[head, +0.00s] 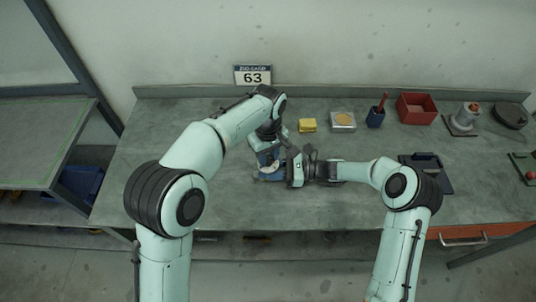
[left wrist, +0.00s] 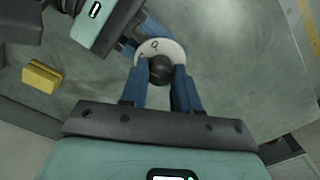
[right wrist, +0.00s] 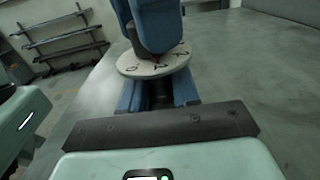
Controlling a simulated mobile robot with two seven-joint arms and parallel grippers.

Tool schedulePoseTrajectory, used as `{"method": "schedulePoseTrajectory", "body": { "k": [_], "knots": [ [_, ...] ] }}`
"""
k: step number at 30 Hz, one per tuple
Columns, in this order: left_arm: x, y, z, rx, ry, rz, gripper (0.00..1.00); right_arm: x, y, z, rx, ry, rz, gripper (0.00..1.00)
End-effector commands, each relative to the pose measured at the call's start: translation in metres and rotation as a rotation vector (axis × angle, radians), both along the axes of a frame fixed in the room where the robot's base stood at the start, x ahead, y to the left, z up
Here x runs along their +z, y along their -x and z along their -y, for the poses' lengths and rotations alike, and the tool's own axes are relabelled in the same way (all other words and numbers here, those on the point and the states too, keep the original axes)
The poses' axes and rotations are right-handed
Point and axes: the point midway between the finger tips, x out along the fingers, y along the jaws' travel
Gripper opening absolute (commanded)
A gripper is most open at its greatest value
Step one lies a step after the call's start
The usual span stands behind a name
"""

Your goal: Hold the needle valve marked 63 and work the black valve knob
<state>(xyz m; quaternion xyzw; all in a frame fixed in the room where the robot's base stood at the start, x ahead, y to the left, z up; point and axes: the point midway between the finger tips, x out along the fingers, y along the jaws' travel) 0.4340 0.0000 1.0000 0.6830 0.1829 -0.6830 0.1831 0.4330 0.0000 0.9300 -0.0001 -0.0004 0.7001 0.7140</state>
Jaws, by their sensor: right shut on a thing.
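The needle valve shows mainly as a pale dial disc with dark marks, in the left wrist view (left wrist: 153,47) and the right wrist view (right wrist: 152,62). The black knob (left wrist: 161,69) sits over the disc. My left gripper (left wrist: 163,72) reaches down from above, with its blue fingers on either side of the knob; whether they press on it is unclear. My right gripper (right wrist: 160,90) comes in from the right, shut on the valve below the disc. The valve body is mostly hidden by fingers. A plate marked 63 (head: 253,76) is at the wall behind.
The valve is over the grey bench (head: 240,212). Behind and to the right are a yellow block (head: 307,125), a square tin (head: 342,121), a blue cup with a red-handled tool (head: 376,115) and a red bin (head: 416,108). The bench left of the arms is clear.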

Motion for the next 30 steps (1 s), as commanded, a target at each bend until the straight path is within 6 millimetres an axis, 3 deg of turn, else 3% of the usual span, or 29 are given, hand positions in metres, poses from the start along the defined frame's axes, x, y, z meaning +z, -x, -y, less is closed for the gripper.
{"method": "schedulePoseTrajectory", "body": {
  "k": [14, 30],
  "knots": [
    [0.0005, -0.0001, -0.0009, -0.099, -0.001, 0.000, 0.00, 0.0004, -0.0005, 0.0003, -0.001, 0.000, 0.000, 0.00],
    [0.0011, 0.0002, -0.0003, -0.541, 0.000, -0.001, 0.00, 0.0003, -0.0008, 0.0007, -0.003, 0.000, 0.001, 0.00]
  ]
}}
